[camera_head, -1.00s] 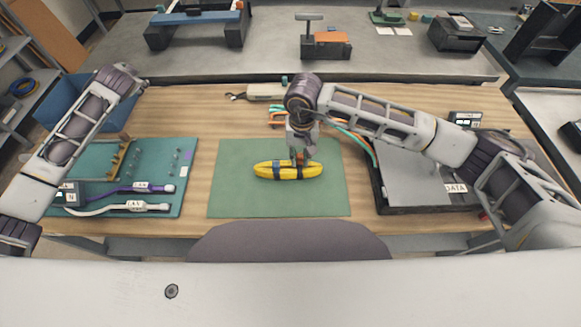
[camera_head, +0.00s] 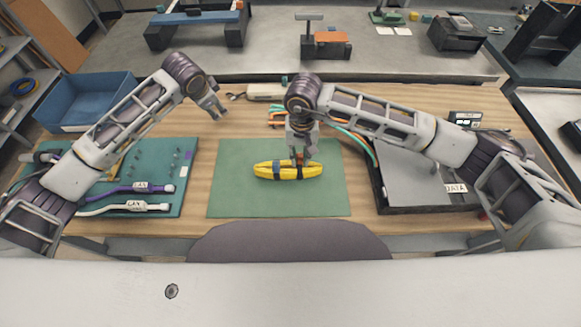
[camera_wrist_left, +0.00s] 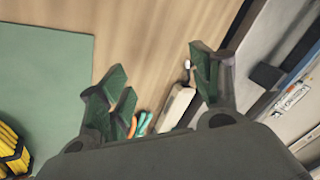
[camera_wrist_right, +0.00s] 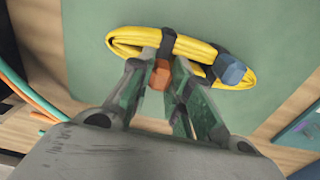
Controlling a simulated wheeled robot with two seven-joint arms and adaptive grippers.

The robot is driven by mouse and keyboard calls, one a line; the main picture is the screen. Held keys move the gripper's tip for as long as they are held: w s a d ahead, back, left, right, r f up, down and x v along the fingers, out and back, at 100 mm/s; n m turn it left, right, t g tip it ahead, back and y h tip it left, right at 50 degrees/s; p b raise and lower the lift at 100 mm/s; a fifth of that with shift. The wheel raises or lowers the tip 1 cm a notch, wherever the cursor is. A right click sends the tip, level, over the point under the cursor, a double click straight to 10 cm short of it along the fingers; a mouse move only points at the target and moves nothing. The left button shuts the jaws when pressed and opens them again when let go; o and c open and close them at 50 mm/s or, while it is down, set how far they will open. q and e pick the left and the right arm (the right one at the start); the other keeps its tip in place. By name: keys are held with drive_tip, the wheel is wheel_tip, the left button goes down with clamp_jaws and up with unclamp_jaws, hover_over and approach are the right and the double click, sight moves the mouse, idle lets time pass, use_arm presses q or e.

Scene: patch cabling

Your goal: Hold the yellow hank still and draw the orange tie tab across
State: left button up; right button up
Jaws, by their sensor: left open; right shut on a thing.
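The yellow hank (camera_head: 288,170) lies on the green mat (camera_head: 235,200) with dark ties around it. It also shows in the right wrist view (camera_wrist_right: 128,38) and at the left edge of the left wrist view (camera_wrist_left: 8,145). My right gripper (camera_head: 301,160) is over the hank, and in the right wrist view (camera_wrist_right: 162,70) its fingers are shut on the orange tie tab (camera_wrist_right: 160,76). A blue piece (camera_wrist_right: 230,68) sits on the other tie. My left gripper (camera_head: 219,113) is open and empty, above the table to the upper left of the mat.
A blue bin (camera_head: 85,105) stands at the back left. A teal board (camera_head: 170,155) with labelled cables (camera_head: 140,207) lies left of the mat. A dark tray (camera_head: 420,180) stands at the right, beside coloured cables (camera_head: 355,140). The mat around the hank is clear.

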use_arm(q)
drive_tip(key=s+d+m+g+h, duration=0.1)
drive_tip(key=s+d+m+g, duration=0.2)
drive_tip(key=s+d, duration=0.6)
drive_tip(key=m+g, duration=0.3)
drive_tip(key=m, duration=0.1)
hover_over(262, 167)
drive_tip(key=shift+r+y, duration=0.3)
drive_tip(key=shift+y, duration=0.1)
drive_tip(key=shift+f, duration=0.2)
drive_tip(key=shift+f, duration=4.3)
drive_tip(key=c, duration=1)
drive_tip(key=shift+o, duration=0.2)
